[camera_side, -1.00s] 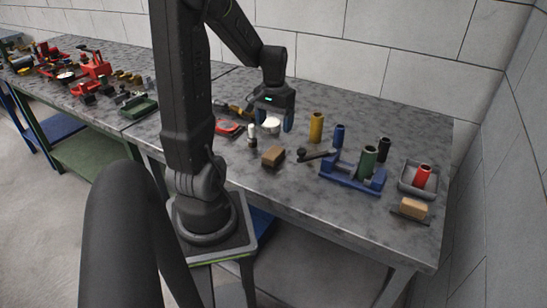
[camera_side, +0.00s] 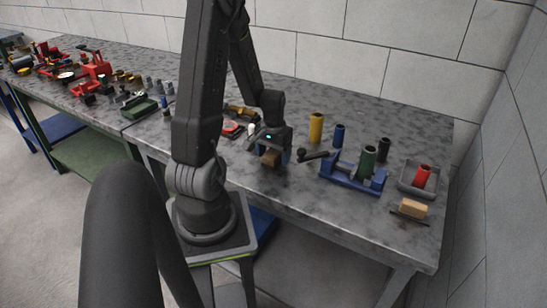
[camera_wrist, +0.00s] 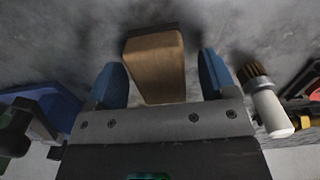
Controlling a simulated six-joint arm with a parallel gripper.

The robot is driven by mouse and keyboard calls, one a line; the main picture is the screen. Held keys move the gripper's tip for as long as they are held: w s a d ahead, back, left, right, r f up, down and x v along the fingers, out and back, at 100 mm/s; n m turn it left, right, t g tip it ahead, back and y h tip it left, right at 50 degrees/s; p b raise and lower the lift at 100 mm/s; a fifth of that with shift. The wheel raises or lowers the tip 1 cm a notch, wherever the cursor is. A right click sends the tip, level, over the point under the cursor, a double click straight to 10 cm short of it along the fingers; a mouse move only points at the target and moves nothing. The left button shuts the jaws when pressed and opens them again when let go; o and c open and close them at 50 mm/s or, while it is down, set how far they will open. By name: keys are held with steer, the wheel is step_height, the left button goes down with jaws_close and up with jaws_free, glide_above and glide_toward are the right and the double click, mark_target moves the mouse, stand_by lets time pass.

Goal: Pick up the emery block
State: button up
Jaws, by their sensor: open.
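A brown block (camera_side: 270,158), which I take to be the emery block, lies on the grey bench top in front of my arm. My gripper (camera_side: 272,155) is directly over it, pointing down with its fingers apart. In the wrist view the brown block (camera_wrist: 155,62) sits between the two blue fingers of my gripper (camera_wrist: 161,65). A gap shows on each side of the block, wider on the right. The gripper partly hides the block in the side view.
A blue fixture (camera_side: 340,178) with a green cylinder (camera_side: 368,160) stands to the right. Yellow (camera_side: 316,127) and blue (camera_side: 338,134) cylinders stand behind. A tan block (camera_side: 413,208) lies near the right front edge. In the wrist view a white-ended brush (camera_wrist: 270,105) is close right.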

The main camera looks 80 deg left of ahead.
mark_target(273, 152)
steer(key=shift+c, duration=0.3)
steer(key=c, duration=1)
step_height(273, 152, up, 10)
steer(key=shift+r, duration=0.1)
